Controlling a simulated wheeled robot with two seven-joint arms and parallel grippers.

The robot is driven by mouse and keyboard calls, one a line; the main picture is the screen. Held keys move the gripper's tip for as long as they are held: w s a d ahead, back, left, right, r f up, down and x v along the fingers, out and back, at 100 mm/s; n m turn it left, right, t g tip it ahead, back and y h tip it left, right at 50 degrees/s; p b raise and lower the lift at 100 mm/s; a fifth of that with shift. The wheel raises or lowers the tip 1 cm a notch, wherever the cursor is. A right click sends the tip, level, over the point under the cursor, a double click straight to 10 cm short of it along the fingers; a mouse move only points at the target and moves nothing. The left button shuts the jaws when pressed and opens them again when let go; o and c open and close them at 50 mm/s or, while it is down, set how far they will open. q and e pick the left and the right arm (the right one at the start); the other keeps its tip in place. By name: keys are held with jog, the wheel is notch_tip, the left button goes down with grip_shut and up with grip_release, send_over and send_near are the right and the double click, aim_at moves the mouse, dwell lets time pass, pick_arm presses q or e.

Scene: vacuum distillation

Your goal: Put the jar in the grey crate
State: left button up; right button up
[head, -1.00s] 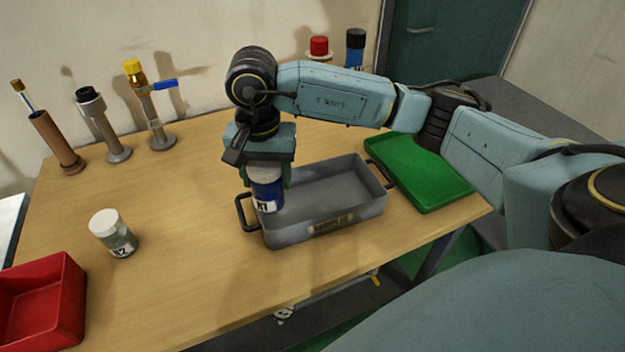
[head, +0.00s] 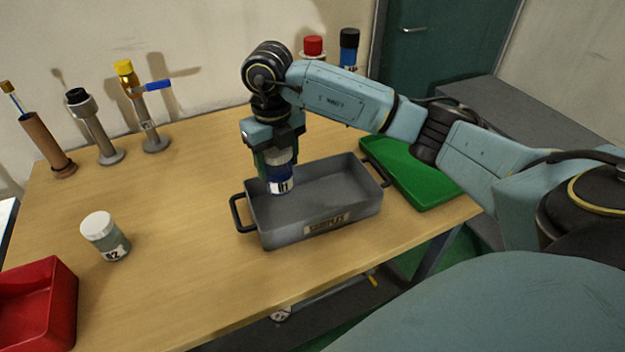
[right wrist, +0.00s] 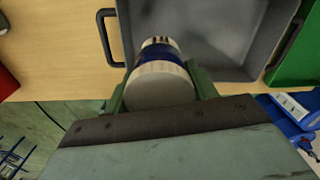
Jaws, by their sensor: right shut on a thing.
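The jar (head: 281,182) has a blue body, a label and a pale lid, and is upright in the head view. My right gripper (head: 279,160) is shut on it from above, around the lid. The grey crate (head: 335,222) stands on the table with a black handle at each end. The jar is over the left part of the crate's inside; I cannot tell whether it touches the floor. In the right wrist view the jar (right wrist: 160,70) sits between the fingers (right wrist: 160,88), with the crate (right wrist: 225,30) beyond. My left gripper is not in view.
A second jar (head: 106,238) with a white lid stands left of the crate. A red bin (head: 60,300) is at the front left, a green tray (head: 425,195) right of the crate. Several stands and bottles line the back. The table between is clear.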

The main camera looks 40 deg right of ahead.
jog(key=m, duration=0.2)
jog(key=d+m, duration=0.1)
jog(key=shift+w+f+m, duration=0.15)
jog(key=shift+f+m, duration=0.05)
jog(key=shift+m, duration=0.2)
jog(key=shift+f, duration=0.35)
send_over(286, 214)
notch_tip(286, 214, down, 9)
jog(key=shift+f+b, duration=0.15)
jog(key=shift+b, duration=0.15)
jog(key=shift+f, duration=0.2)
jog(key=o, duration=1.2)
jog(key=shift+c, duration=0.2)
notch_tip(286, 214, up, 12)
jog(key=shift+r+p, duration=0.2)
jog(key=shift+p, duration=0.1)
